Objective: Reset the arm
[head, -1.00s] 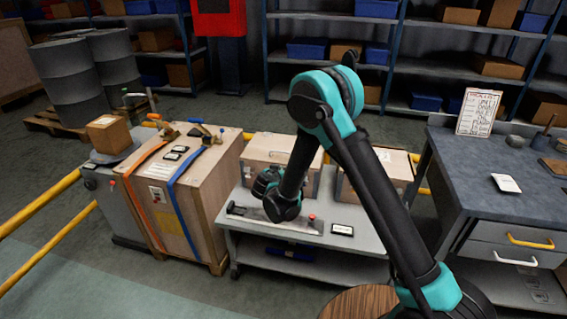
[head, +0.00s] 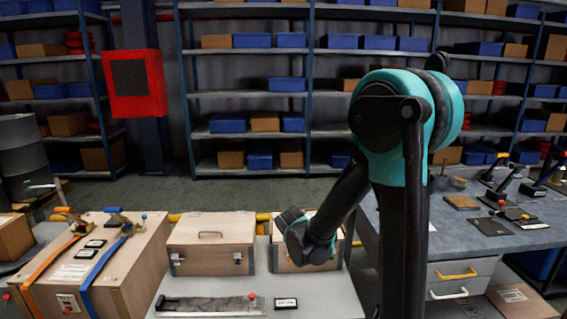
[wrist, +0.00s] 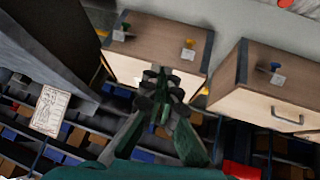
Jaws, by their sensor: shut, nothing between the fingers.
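My arm (head: 395,150), black with teal joint covers, rises at the right of centre in the head view and bends down to the left. Its far end (head: 308,240) hangs above the low grey table, in front of a wooden case. My gripper's fingers (wrist: 163,88) show in the wrist view, closed together and empty. The wrist picture is upside down, with wooden cases in its upper part and shelves at the bottom. The fingers overlap one case (wrist: 160,45) in that picture; whether they touch it cannot be told.
The low table (head: 320,298) bears a metal ruler-like tool (head: 205,304), a small label (head: 286,303) and a wooden case (head: 211,243). A strapped crate (head: 115,270) stands left. A workbench (head: 465,235) with tools is at right. Shelves (head: 250,90) and a red box (head: 133,83) stand behind.

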